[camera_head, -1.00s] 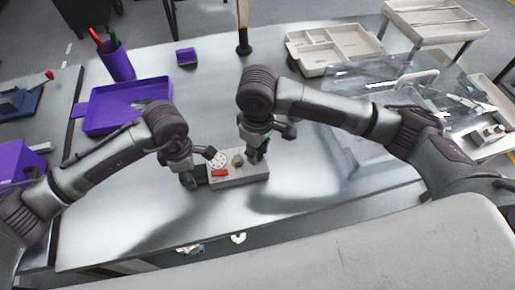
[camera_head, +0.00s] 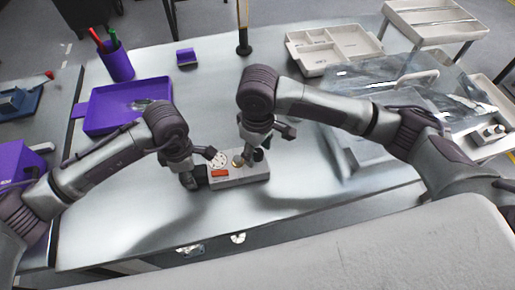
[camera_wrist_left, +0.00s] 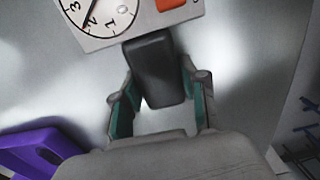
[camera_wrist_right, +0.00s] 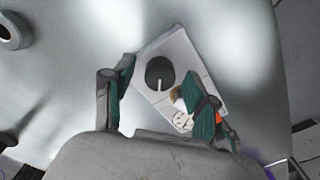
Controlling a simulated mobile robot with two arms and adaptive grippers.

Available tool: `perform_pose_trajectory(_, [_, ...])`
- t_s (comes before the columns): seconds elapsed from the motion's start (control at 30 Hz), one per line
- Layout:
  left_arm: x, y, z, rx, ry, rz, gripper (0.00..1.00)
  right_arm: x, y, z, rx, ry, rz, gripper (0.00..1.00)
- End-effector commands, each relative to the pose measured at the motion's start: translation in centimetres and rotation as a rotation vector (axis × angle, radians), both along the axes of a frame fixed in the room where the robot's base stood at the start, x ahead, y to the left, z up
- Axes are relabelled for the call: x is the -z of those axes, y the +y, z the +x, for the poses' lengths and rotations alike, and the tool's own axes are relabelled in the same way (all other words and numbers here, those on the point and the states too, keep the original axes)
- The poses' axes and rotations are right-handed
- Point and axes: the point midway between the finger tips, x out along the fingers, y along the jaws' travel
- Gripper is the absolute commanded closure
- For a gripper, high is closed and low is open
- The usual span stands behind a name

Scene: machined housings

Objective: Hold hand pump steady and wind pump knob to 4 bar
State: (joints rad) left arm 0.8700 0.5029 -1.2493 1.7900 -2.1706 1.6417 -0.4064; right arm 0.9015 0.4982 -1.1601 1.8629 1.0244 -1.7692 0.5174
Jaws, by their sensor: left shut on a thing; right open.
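The hand pump is a pale grey block (camera_head: 245,178) lying on the metal bench. It has a white dial (camera_head: 219,160), an orange patch (camera_head: 220,173), a brass part and a black knob (camera_head: 259,155). My left gripper (camera_head: 196,178) is shut on the black handle (camera_wrist_left: 155,72) at the pump's left end. In the left wrist view the dial (camera_wrist_left: 98,14) is cut off; its needle points close to 2. My right gripper (camera_wrist_right: 158,88) is open above the pump. In the right wrist view the black knob (camera_wrist_right: 160,73) shows between its fingers; one finger partly hides the brass part (camera_wrist_right: 176,94).
A purple tray (camera_head: 110,122) and purple pen cup (camera_head: 117,63) stand at the left. A small purple block (camera_head: 187,57) and a beige divided tray (camera_head: 315,62) stand at the back. A clear cover (camera_head: 370,85) lies at the right. The bench in front of the pump is clear.

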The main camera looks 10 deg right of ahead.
Motion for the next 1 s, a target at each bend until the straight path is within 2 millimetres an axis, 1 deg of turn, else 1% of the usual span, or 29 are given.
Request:
perform_pose_trajectory(0.17, [0.0, 0.0, 0.0, 0.001, 0.0, 0.0, 1.0, -2.4, 0.1, 0.1, -0.001, -0.005, 0.004, 0.43])
perform_pose_trajectory(0.4, [0.0, 0.0, 0.0, 0.001, 0.0, 0.0, 1.0, -7.6, 0.1, 0.1, -0.001, -0.005, 0.002, 0.43])
perform_pose_trajectory(0.5, [0.0, 0.0, 0.0, 0.001, 0.0, 0.0, 1.0, -9.4, 0.1, 0.1, -0.002, -0.005, 0.002, 0.43])
perform_pose_trajectory(0.6, [0.0, 0.0, 0.0, 0.001, 0.0, 0.0, 1.0, -10.7, 0.1, 0.1, 0.0, -0.004, 0.002, 0.43])
perform_pose_trajectory(0.77, [0.0, 0.0, 0.0, 0.0, 0.0, 0.0, 1.0, -11.8, 0.0, 0.1, -0.001, -0.002, 0.001, 0.43])
perform_pose_trajectory(1.0, [0.0, 0.0, 0.0, 0.0, 0.0, 0.0, 1.0, -11.9, 0.0, 0.1, -0.001, -0.001, 0.001, 0.43])
